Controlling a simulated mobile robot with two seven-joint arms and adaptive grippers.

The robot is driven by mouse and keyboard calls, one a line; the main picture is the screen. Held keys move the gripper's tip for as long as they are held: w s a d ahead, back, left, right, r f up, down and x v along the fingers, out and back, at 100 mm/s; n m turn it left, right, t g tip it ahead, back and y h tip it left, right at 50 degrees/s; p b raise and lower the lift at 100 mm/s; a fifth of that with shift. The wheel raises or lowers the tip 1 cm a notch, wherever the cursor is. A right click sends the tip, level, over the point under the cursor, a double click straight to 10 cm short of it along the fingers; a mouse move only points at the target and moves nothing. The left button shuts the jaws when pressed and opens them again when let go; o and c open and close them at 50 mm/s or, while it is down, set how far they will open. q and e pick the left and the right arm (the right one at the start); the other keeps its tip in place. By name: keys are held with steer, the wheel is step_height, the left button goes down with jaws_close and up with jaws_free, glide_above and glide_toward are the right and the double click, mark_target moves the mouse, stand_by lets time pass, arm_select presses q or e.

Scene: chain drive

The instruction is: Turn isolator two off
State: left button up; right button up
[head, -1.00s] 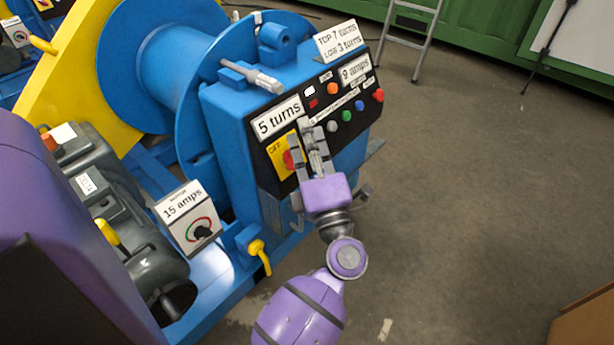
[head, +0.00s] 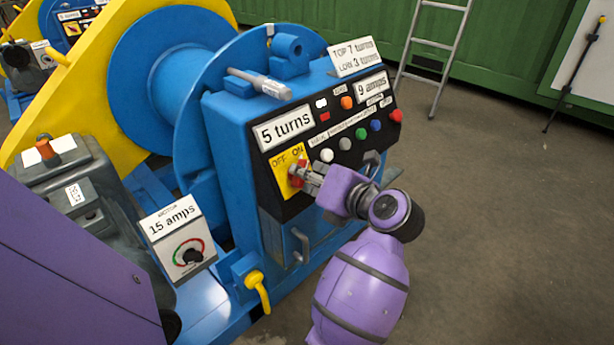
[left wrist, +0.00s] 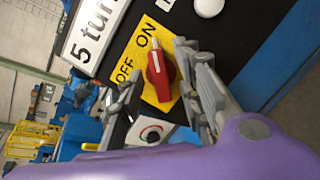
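A red rotary isolator knob (left wrist: 160,75) sits on a yellow plate (left wrist: 128,52) marked OFF and ON. Its white-tipped end points towards ON in the left wrist view. In the head view the plate (head: 280,163) is on the black panel, with the red knob (head: 295,178) partly covered by my gripper. My left gripper (left wrist: 152,78) is open, with one finger on each side of the knob; whether they touch it cannot be told. It also shows in the head view (head: 302,174), reaching the panel from the right. No isolator number is readable. My right gripper is not in view.
The blue control box (head: 225,125) also carries coloured buttons and a "5 turns" label (head: 286,130). A "15 amps" dial box (head: 178,235) and yellow lever (head: 258,286) stand below. Another winch panel (head: 80,20) is at the far left.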

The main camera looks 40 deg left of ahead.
arm_select(q)
steer(key=shift+w+a+f, duration=0.1)
steer(key=shift+a, duration=0.35)
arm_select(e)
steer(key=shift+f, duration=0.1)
arm_select(q)
steer(key=shift+c, duration=0.5)
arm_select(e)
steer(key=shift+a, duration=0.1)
arm_select(q)
jaws_close()
